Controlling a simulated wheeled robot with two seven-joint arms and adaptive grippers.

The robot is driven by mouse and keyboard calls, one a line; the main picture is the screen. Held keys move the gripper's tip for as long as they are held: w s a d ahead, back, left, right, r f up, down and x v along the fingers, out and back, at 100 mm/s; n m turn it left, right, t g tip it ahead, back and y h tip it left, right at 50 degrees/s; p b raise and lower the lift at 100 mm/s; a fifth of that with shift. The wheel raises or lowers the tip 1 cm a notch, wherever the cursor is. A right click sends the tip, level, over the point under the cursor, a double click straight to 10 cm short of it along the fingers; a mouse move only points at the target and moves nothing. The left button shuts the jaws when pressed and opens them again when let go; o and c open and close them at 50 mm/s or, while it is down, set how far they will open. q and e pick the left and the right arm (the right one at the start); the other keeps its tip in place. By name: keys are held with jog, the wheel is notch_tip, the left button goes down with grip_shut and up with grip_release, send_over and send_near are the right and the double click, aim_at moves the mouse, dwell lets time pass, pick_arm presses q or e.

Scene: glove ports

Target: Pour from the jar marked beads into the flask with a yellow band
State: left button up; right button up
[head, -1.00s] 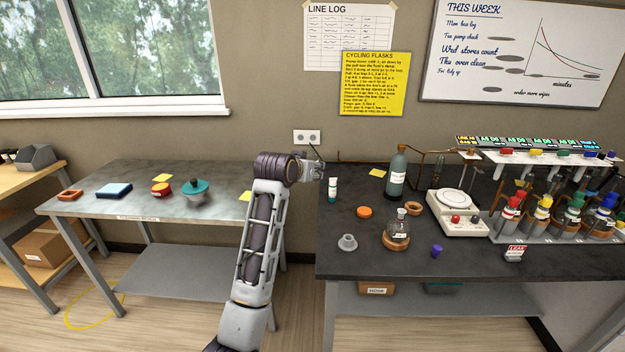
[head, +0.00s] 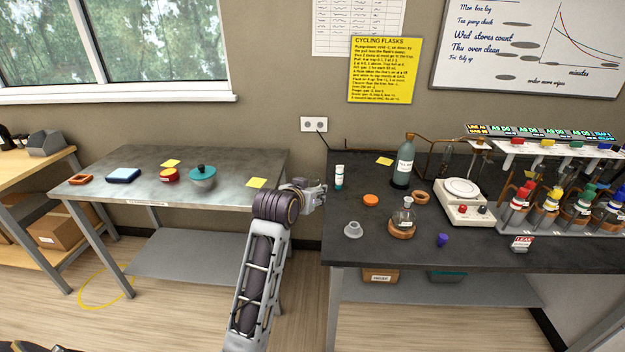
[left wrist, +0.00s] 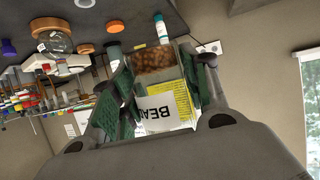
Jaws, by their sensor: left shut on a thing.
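The jar marked beads (left wrist: 155,85) shows in the left wrist view, with brown beads in it and a white label reading "BEA", the rest cut off. My left gripper (left wrist: 158,92) is shut on it, with green pads on both sides. In the head view my left gripper (head: 318,193) is at the left edge of the dark bench; the jar cannot be made out there. The flask with a yellow band (head: 551,200) stands in the rack at the right, between red and green ones. My right gripper is not in view.
On the dark bench (head: 370,255) are a round flask (head: 402,217) on a cork ring, a tall bottle (head: 403,165), a scale (head: 462,205), a grey funnel-like piece (head: 353,230), an orange disc (head: 371,200) and a purple cap (head: 442,240).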

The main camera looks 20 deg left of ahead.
pick_arm(q)
jog(key=s+d+f, duration=0.1)
jog(key=s+f, duration=0.5)
jog(key=f, duration=0.4)
jog(key=s+f, duration=0.7)
jog(key=f, duration=0.4)
jog(key=shift+s+d+f, duration=0.2)
jog(key=shift+d+f, duration=0.1)
jog(key=shift+d, duration=0.1)
